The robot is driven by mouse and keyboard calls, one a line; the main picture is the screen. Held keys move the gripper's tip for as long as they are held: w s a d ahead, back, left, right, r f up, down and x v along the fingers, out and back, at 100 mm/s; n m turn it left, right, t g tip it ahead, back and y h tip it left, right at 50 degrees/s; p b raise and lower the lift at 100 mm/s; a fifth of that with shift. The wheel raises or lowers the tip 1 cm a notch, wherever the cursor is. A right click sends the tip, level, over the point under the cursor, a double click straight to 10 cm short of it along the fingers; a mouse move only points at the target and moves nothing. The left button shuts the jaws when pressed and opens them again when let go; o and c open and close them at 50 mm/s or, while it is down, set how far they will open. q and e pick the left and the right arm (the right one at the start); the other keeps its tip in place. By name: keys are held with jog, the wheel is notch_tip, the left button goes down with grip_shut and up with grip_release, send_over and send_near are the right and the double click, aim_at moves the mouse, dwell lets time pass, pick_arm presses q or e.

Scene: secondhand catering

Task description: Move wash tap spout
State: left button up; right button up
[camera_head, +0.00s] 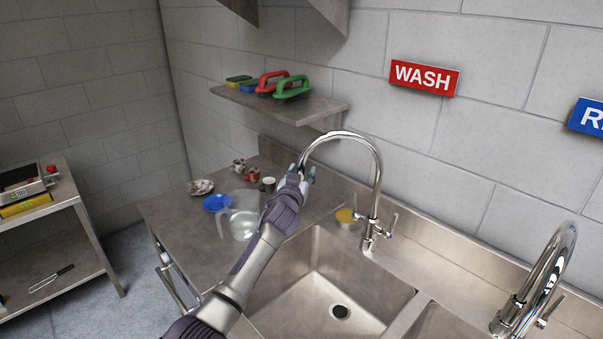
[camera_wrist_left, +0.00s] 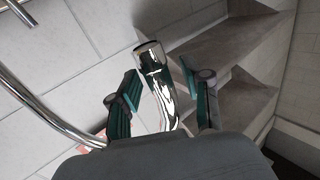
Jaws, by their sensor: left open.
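The wash tap (camera_head: 375,190) is a chrome gooseneck that stands behind the left sink basin, below the red WASH sign (camera_head: 424,77). Its spout arches to the left, and its end is at my left gripper (camera_head: 303,176). In the left wrist view the chrome spout end (camera_wrist_left: 152,62) lies between the two fingers of the left gripper (camera_wrist_left: 160,92). The fingers are open, with a gap showing on both sides of the spout. My right gripper is not in view.
A second chrome tap (camera_head: 535,285) stands at the right. A steel shelf (camera_head: 310,108) with scrubbers is on the wall behind. A clear jug (camera_head: 238,218), a blue dish (camera_head: 217,202) and small cups stand on the left counter. The left sink basin (camera_head: 300,290) is empty.

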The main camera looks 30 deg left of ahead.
pick_arm(q)
jog(key=c, duration=0.5)
grip_shut()
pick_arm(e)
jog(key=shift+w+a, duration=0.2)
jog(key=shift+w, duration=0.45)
